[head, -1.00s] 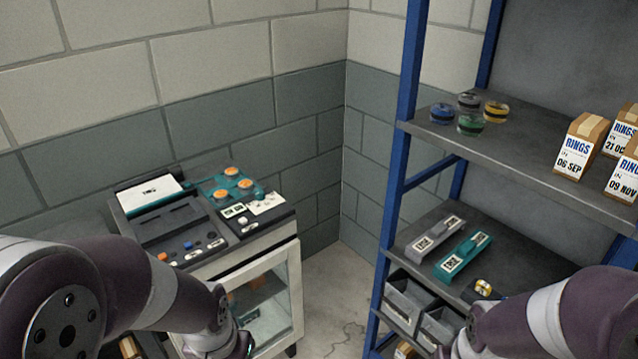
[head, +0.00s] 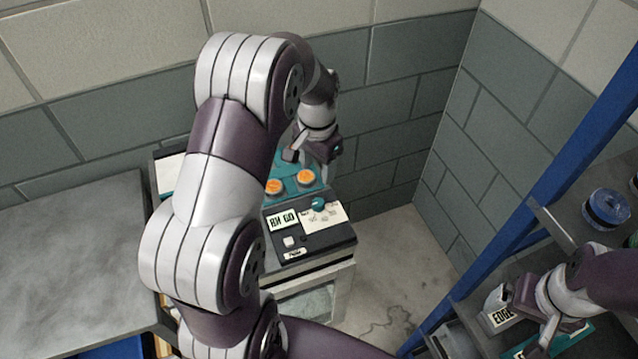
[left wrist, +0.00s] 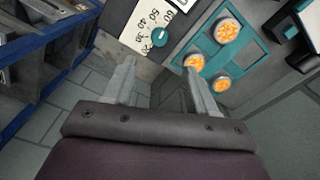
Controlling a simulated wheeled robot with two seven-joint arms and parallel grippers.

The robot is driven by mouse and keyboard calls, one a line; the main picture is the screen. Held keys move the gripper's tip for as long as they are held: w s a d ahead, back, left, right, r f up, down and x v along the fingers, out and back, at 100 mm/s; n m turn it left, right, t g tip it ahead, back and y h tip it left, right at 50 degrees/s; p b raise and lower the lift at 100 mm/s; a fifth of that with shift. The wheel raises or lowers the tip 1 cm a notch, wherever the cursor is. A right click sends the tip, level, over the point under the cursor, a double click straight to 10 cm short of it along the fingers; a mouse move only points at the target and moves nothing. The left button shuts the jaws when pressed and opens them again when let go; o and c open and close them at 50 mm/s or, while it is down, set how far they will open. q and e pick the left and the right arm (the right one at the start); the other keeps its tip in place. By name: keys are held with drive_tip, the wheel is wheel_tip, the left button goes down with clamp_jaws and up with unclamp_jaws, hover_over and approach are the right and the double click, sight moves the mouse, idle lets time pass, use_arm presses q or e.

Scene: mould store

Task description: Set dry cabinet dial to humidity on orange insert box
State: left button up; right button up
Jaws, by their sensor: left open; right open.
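The dry cabinet (head: 330,250) stands against the wall. Its teal dial (head: 318,204) sits on a white scale card on the top panel, beside a readout card (head: 283,222) that looks like "RH 60". In the left wrist view the dial (left wrist: 160,37) is beyond the fingertips, with scale numbers beside it. My left gripper (head: 312,155) is open and empty above the back of the cabinet top, apart from the dial; its fingers show in the left wrist view (left wrist: 162,80). My right gripper (head: 518,312) is open by the shelf. No orange insert box is identifiable.
Orange discs (head: 306,178) sit on a teal panel behind the dial. A grey box marked "EDGE" (head: 500,318) and a teal box (head: 575,346) lie on the blue-posted shelf at right. A grey tabletop (head: 70,255) is at left. My left arm covers much of the cabinet.

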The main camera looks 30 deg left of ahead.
sight(319, 201)
use_arm(q)
drive_tip(key=f, duration=0.2)
drive_tip(key=s+f, duration=0.1)
drive_tip(key=shift+d+f+p, duration=0.25)
drive_tip(key=shift+p, duration=0.05)
drive_tip(key=f, duration=0.2)
drive_tip(key=w+f, duration=0.1)
drive_tip(key=f, duration=0.2)
drive_tip(key=f+p, duration=0.1)
drive_tip(key=f, duration=0.1)
drive_tip(key=shift+w+a+f, duration=0.2)
drive_tip(key=shift+a+f, duration=0.05)
drive_tip(key=shift+f, duration=0.15)
drive_tip(key=shift+s+d+f, duration=0.15)
drive_tip(key=shift+s+f, duration=0.1)
drive_tip(key=shift+f, duration=0.1)
drive_tip(key=shift+w+f, duration=0.1)
drive_tip(key=shift+w, duration=0.05)
use_arm(e)
drive_tip(key=shift+w+d+r, duration=0.1)
drive_tip(key=shift+r, duration=0.8)
use_arm(q)
drive_tip(key=shift+c, duration=1.3)
clamp_jaws()
